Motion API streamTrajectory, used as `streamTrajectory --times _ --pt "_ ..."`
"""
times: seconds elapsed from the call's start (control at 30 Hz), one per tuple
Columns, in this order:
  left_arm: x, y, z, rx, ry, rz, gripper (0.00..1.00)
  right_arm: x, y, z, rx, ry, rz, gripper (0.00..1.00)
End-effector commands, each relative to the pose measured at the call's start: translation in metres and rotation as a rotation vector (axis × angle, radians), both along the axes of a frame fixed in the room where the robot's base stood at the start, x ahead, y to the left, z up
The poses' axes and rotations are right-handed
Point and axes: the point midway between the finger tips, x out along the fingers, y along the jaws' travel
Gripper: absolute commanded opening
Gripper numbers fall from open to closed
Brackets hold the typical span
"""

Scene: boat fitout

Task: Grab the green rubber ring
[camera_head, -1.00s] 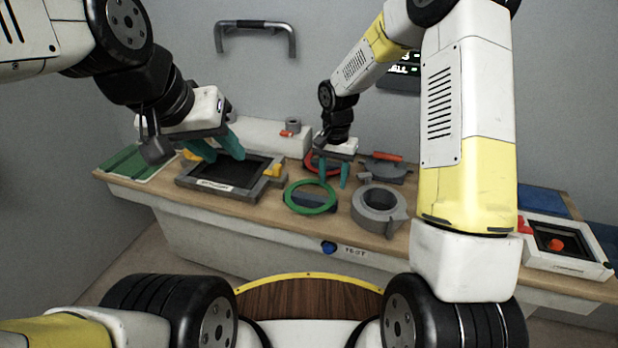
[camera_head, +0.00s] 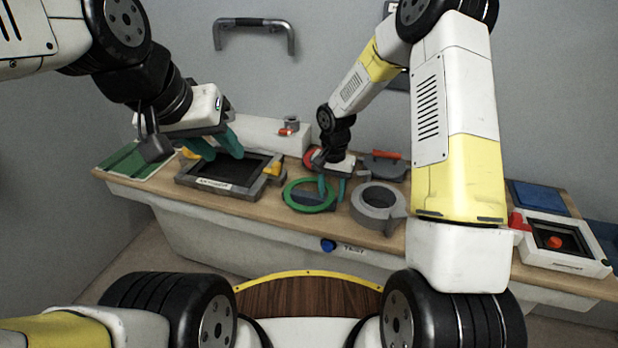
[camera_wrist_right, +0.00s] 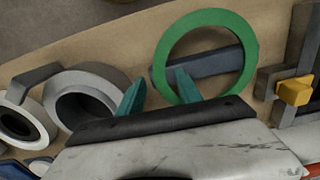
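The green rubber ring (camera_head: 290,204) lies on the wooden bench top, and it also shows in the right wrist view (camera_wrist_right: 250,50). A dark blue-grey bar (camera_wrist_right: 212,62) shows through its opening. My right gripper (camera_head: 331,188) is open and empty at the ring's right side. In the right wrist view, one fingertip of this gripper (camera_wrist_right: 155,88) overlaps the ring's near rim and the other is outside the ring; contact cannot be told. My left gripper (camera_head: 216,148) is open and empty above a dark framed tray (camera_head: 188,182).
A grey round clamp-like part (camera_head: 392,214) stands close right of the ring. Behind are a red round part (camera_head: 310,157) and a dark part with a red handle (camera_head: 388,154). A white box with a red button (camera_head: 572,262) is far right. A green mat (camera_head: 135,163) lies far left.

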Motion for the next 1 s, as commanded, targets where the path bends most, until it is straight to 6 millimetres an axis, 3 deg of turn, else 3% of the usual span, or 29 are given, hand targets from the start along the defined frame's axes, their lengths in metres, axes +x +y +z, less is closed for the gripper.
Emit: streamTrajectory --times 0.03,0.2,0.63,0.93,1.0 --pt "0.000 0.000 0.000 0.000 0.000 0.000 0.36 0.000 0.000 0.000 -0.001 0.001 0.000 0.30" --pt "0.000 0.000 0.000 0.000 0.000 0.000 0.36 0.000 0.000 0.000 -0.001 0.001 0.000 0.00" --pt "0.000 0.000 0.000 0.000 0.000 0.000 0.36 0.000 0.000 0.003 0.000 0.000 0.000 0.00" --pt "0.000 0.000 0.000 0.000 0.000 0.000 0.36 0.001 0.000 0.037 0.000 -0.003 -0.001 0.00" --pt "0.000 0.000 0.000 0.000 0.000 0.000 0.36 -0.014 -0.001 0.039 -0.002 0.003 0.002 0.00"
